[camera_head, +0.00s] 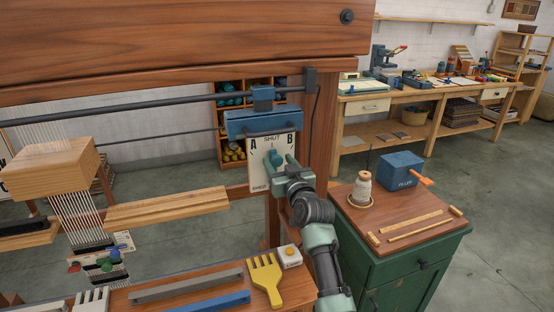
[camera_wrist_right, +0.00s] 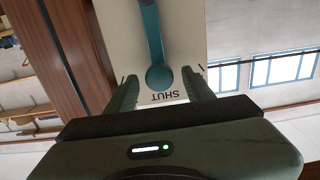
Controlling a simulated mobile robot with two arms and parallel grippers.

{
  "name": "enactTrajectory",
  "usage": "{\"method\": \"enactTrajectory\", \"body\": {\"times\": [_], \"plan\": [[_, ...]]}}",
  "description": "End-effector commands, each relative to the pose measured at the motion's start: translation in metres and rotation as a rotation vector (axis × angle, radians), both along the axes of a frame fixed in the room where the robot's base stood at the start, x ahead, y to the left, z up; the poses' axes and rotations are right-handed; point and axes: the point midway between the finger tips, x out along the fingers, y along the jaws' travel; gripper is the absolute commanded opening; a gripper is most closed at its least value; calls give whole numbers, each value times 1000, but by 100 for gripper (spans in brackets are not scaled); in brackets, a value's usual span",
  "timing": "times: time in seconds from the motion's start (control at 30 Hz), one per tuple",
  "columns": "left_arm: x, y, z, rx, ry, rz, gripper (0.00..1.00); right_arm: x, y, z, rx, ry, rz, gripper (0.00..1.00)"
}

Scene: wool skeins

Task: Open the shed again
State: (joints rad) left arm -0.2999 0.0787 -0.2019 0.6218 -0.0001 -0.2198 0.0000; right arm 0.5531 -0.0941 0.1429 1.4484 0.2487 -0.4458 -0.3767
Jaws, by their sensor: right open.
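The shed plate (camera_head: 257,176) is a pale panel on the loom's right post, marked A, SHUT and B along its top. Its teal lever (camera_head: 276,157) is mostly behind my right gripper (camera_head: 287,166). In the right wrist view, the teal lever (camera_wrist_right: 152,32) ends in a round knob beside the word SHUT on the plate (camera_wrist_right: 183,40). The two fingers of my right gripper (camera_wrist_right: 160,84) stand apart on either side of the knob; I cannot tell whether they touch it. White warp threads (camera_head: 75,218) hang under a wooden block at the left. My left gripper is out of view.
A yellow comb (camera_head: 266,279) and grey and blue bars (camera_head: 210,301) lie on the loom's front beam. A green cabinet (camera_head: 425,270) at the right carries a thread cone (camera_head: 363,186) and a blue box (camera_head: 401,170). Open floor lies beyond.

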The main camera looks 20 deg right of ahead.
Motion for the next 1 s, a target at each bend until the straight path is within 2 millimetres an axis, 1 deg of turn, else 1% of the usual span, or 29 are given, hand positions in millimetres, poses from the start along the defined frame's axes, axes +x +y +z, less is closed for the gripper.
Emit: {"method": "enactTrajectory", "body": {"times": [0.1,0.2,0.5,0.53,0.57,0.6,0.67,0.7,1.0], "plan": [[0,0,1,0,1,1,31,12,0,0,-1,0,0,52],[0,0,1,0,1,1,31,17,0,0,0,1,0,52],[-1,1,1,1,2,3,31,19,0,-1,0,1,0,52],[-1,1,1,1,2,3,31,19,0,-1,0,1,0,47],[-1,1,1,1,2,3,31,19,0,-1,0,1,0,39],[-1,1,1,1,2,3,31,19,0,-1,0,1,0,27],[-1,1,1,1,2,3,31,19,0,-1,0,1,0,11],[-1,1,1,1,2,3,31,19,0,-1,0,1,0,0],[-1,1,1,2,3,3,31,19,0,-1,0,2,0,0]]}}
